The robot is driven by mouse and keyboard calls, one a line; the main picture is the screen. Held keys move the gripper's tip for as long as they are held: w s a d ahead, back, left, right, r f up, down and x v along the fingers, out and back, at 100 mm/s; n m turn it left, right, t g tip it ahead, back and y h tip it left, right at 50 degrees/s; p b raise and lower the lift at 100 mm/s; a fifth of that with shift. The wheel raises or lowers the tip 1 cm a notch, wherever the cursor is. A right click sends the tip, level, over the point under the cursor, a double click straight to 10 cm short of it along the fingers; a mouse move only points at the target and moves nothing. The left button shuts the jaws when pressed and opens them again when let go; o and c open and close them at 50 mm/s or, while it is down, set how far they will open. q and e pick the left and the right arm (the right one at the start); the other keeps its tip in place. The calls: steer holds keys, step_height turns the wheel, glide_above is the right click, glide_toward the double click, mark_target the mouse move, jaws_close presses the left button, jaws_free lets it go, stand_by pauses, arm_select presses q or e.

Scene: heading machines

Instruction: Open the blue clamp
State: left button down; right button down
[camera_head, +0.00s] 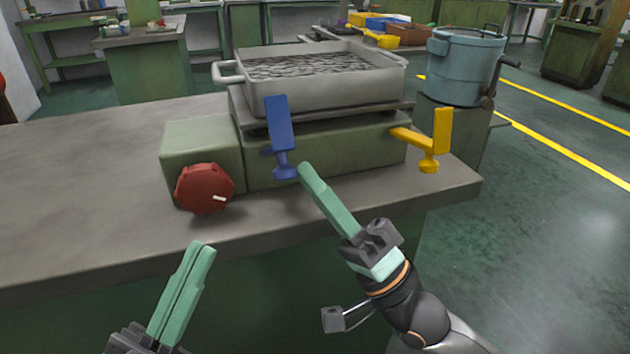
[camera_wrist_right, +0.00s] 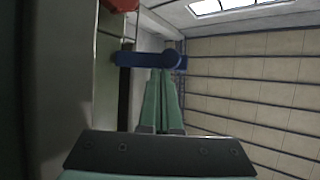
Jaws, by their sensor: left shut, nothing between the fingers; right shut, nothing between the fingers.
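The blue clamp (camera_head: 280,125) is on the front of the green machine, with its plate standing upright and a round knob at its lower end. It also shows in the right wrist view (camera_wrist_right: 140,59), just beyond the fingertips. My right gripper (camera_head: 305,170) is shut and empty, its tips close to the right of the clamp's knob. In the right wrist view the tips (camera_wrist_right: 161,75) seem to reach the clamp, but I cannot tell if they touch. My left gripper (camera_head: 203,250) is shut and empty, low in front of the table edge.
A yellow clamp (camera_head: 442,130) is on the machine's right. A red dial (camera_head: 205,188) is on the green box at left. A metal tray of small parts (camera_head: 390,85) sits on top of the machine. A blue-grey pot (camera_head: 463,68) stands behind at right. The table's left side (camera_head: 70,190) is clear.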

arm_select(q)
steer(key=shift+f, duration=0.1)
arm_select(e)
steer(key=shift+f, duration=0.45)
stand_by(0.6)
arm_select(q)
steer(key=shift+f, duration=0.1)
